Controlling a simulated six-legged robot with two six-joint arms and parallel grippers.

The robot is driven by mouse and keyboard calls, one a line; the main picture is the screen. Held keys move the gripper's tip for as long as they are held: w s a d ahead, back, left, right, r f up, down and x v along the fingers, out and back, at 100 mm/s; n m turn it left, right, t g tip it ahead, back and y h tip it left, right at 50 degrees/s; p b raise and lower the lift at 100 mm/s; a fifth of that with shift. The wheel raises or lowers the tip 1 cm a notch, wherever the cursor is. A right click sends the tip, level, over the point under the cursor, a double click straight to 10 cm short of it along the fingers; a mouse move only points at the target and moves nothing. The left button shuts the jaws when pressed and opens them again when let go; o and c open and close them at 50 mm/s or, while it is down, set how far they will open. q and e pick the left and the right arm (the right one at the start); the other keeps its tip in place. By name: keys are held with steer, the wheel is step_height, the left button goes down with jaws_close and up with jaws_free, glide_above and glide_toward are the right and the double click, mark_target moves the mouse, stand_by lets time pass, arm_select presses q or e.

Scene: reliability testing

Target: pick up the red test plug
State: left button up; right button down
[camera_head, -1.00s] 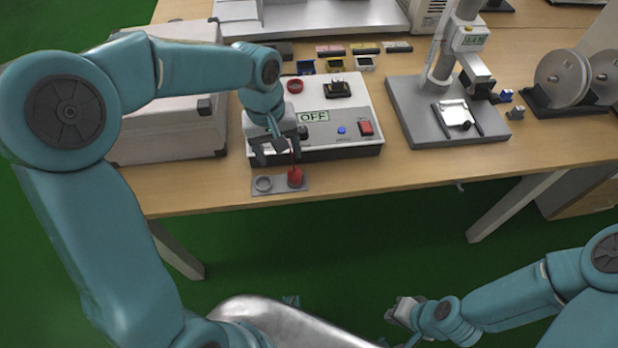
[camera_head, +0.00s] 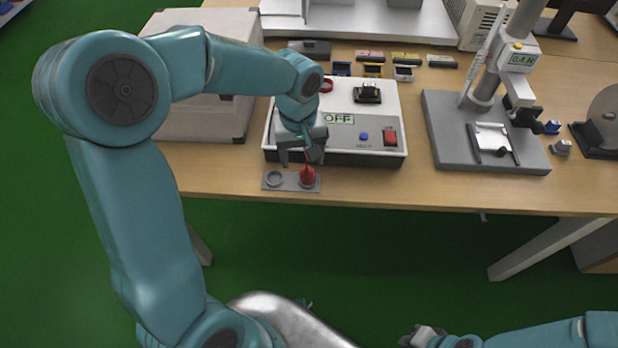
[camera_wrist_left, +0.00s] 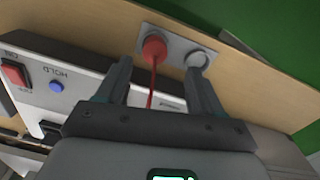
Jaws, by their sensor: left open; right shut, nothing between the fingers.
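The red test plug (camera_head: 307,177) sits upright in the right-hand socket of a small grey holder plate (camera_head: 290,184) at the table's front edge. It also shows in the left wrist view (camera_wrist_left: 154,47), with a thin red lead running from it between the fingers. My left gripper (camera_head: 301,159) is open just above and behind the plug, in front of the tester box. In the wrist view the fingertips (camera_wrist_left: 159,62) lie either side of the lead, short of the plug's head and not gripping it. My right gripper (camera_head: 421,334) is shut and empty, low and away from the table.
The white tester box (camera_head: 370,143), reading OFF, stands right behind the holder. A grey test stand (camera_head: 480,135) is to the right and a pale case (camera_head: 205,115) to the left. The table front right of the holder is clear.

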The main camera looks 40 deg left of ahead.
mark_target(307, 169)
arm_select(q)
steer(key=f, duration=0.6)
steer(key=shift+w+d+f, duration=0.25)
steer(key=shift+d+f, duration=0.15)
steer(key=c, duration=1.2)
